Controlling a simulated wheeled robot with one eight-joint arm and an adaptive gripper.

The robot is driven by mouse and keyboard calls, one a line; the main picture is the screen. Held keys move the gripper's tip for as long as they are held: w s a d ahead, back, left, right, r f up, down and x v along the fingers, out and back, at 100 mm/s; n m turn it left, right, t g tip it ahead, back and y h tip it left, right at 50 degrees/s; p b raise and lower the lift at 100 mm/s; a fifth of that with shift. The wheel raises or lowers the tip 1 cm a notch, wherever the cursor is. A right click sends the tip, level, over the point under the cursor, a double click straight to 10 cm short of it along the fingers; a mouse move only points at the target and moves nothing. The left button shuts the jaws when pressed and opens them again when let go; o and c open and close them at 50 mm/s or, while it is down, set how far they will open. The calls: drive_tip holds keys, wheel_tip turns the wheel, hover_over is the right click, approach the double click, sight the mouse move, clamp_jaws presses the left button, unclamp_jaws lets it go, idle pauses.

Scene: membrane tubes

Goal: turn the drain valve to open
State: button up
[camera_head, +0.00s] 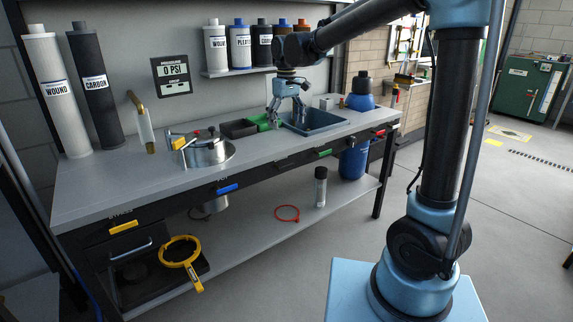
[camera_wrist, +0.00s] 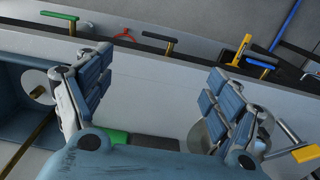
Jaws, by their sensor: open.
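My gripper (camera_head: 287,108) is over the far right part of the bench, near a blue-grey basin. In the wrist view my gripper (camera_wrist: 160,68) is open, fingers apart, with only bare bench top between them. I cannot tell for sure which part is the drain valve. Coloured handles sit along the bench's front edge: yellow (camera_head: 123,227), blue (camera_head: 227,188), green (camera_head: 325,152) and red (camera_head: 380,132). A steel vessel (camera_head: 206,152) with yellow and red parts on top stands on the bench, left of my gripper. My gripper touches none of these handles.
The basin (camera_head: 325,120) and a dark tray (camera_head: 238,128) lie close to my gripper. Tall filters (camera_head: 96,85) stand at the left, and a row of cartridges is on the wall shelf (camera_head: 245,71). The front middle of the bench is clear.

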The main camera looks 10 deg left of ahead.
sight(287, 166)
wheel_tip(287, 166, down, 17)
idle(0.7)
